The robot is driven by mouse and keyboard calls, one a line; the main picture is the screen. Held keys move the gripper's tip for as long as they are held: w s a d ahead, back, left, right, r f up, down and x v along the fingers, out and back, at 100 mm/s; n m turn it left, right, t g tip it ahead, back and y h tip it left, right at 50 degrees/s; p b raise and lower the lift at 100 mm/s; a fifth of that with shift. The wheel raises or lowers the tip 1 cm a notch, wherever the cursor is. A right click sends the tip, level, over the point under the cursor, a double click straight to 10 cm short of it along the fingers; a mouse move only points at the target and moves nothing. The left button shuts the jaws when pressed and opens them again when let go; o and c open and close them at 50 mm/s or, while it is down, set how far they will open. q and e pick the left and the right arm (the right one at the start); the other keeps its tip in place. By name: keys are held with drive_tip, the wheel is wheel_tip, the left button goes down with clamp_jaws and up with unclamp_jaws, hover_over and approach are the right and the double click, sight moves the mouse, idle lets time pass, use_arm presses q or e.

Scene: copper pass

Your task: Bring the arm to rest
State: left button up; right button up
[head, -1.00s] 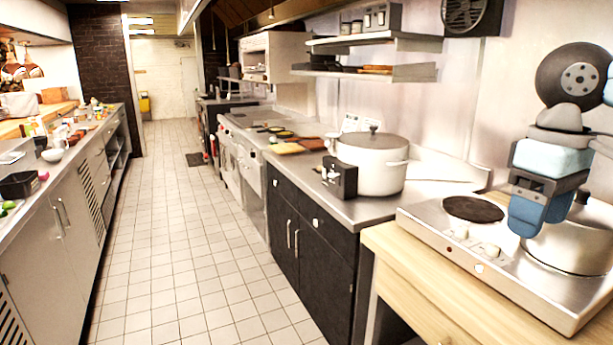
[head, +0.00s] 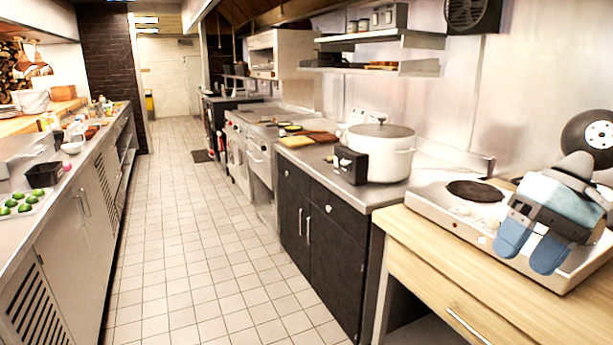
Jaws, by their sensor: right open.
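My right gripper (head: 531,246) is at the right of the head view, with two blue fingers pointing down and apart. It is open, and nothing shows between the fingers. It appears in front of the silver two-plate hob (head: 435,204) on the wooden cabinet (head: 420,240). It hides the right part of the hob; whether it touches the hob I cannot tell. My left gripper is not in view.
A large lidded white pot (head: 382,155) and a black box (head: 350,165) stand on the steel counter beyond the hob. The tiled floor aisle (head: 180,230) is clear. At left, a counter carries limes (head: 15,204) and a black container (head: 43,175).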

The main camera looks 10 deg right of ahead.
drive_tip(key=a+f+n+t+y+b, duration=0.25)
drive_tip(key=f+n+t, duration=0.55)
drive_tip(key=f+n, duration=0.65)
drive_tip(key=a+f+n+t+y+b, duration=0.2)
drive_tip(key=a+f+n+t+b, duration=0.15)
drive_tip(key=f+n+t, duration=1)
drive_tip(key=s+a+f+m+g+h+b, duration=0.1)
drive_tip(key=s+a+f+m+g+h, duration=0.2)
drive_tip(key=a+f+m, duration=0.7)
drive_tip(key=s+a+f+m+g+h+b, duration=0.15)
drive_tip(key=s+a+f+m+g, duration=0.35)
drive_tip(key=m, duration=0.8)
use_arm(q)
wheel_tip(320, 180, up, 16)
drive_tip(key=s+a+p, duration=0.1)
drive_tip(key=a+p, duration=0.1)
drive_tip(key=p, duration=2.9)
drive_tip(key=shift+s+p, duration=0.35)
use_arm(e)
drive_tip(key=s+d+r+g+h, duration=0.1)
drive_tip(key=d+r, duration=0.1)
drive_tip(key=r, duration=0.5)
drive_tip(key=d+r+g, duration=0.1)
drive_tip(key=d+r, duration=0.1)
drive_tip(key=r, duration=0.5)
drive_tip(key=shift+s+d+r+h, duration=0.25)
drive_tip(key=shift+s+d+h, duration=0.1)
drive_tip(key=shift+h, duration=0.05)
